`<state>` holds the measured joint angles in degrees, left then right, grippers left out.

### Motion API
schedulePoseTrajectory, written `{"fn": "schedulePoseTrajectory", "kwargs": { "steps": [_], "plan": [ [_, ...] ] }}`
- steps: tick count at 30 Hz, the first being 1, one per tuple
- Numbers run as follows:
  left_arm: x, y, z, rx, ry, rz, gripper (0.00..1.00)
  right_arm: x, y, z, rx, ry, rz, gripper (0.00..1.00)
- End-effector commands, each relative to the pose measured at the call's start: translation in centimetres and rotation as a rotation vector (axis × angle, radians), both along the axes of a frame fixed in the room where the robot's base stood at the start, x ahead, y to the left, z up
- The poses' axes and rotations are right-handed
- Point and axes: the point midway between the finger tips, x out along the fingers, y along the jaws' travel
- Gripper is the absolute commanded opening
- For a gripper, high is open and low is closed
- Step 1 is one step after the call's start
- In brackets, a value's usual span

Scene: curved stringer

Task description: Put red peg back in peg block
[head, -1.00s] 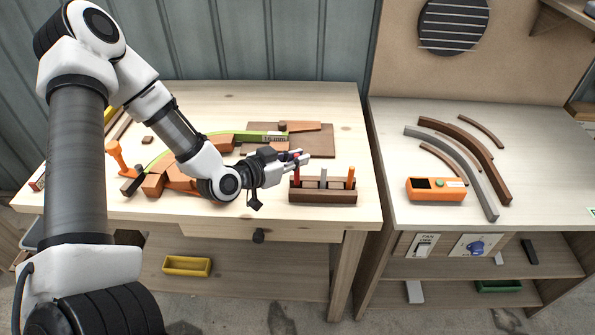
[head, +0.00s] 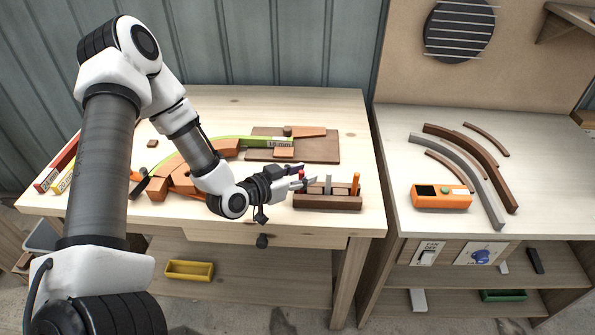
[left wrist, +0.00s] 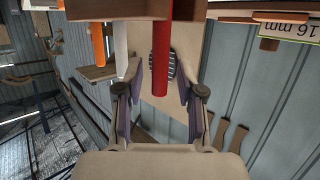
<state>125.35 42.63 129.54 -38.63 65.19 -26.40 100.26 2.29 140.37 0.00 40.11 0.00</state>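The brown peg block (head: 327,202) stands at the right front of the wooden bench. The red peg (head: 302,175) stands upright at its left end, beside a grey peg (head: 328,183) and an orange peg (head: 355,183). My left gripper (head: 309,174) is at the red peg with its fingers spread. In the left wrist view the picture is inverted, and the red peg (left wrist: 161,60) runs from the block (left wrist: 118,9) between the open fingers, with gaps beside it. Its base in the block is partly hidden. My right gripper is not in view.
Orange wooden blocks and a green strip (head: 262,142) lie behind and left of the gripper. A brown board (head: 325,150) lies behind the peg block. The right-hand bench holds curved strips and an orange device (head: 441,197). A yellow bin (head: 189,270) is on the lower shelf.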

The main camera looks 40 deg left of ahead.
Motion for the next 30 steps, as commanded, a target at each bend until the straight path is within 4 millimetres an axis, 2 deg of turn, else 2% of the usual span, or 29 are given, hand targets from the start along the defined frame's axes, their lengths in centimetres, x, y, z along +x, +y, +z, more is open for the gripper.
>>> {"fn": "schedulePoseTrajectory", "kwargs": {
  "steps": [5, 13, 21, 26, 30],
  "plan": [
    [-1.2, 0.5, 0.8, -0.004, 0.000, 0.005, 0.38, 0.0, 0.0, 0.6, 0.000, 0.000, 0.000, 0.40],
    [-5.7, 1.5, 2.5, -0.010, -0.001, 0.007, 0.38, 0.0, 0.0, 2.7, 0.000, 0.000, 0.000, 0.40],
    [-9.6, 2.4, 4.1, -0.006, 0.003, 0.005, 0.38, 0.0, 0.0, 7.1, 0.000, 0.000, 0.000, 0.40],
    [-10.9, 2.7, 4.0, -0.002, 0.002, 0.002, 0.38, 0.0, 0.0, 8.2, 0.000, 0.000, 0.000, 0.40],
    [-11.4, 1.9, 2.8, -0.012, 0.072, -0.028, 0.38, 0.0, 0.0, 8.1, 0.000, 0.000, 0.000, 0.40]
  ]
}}
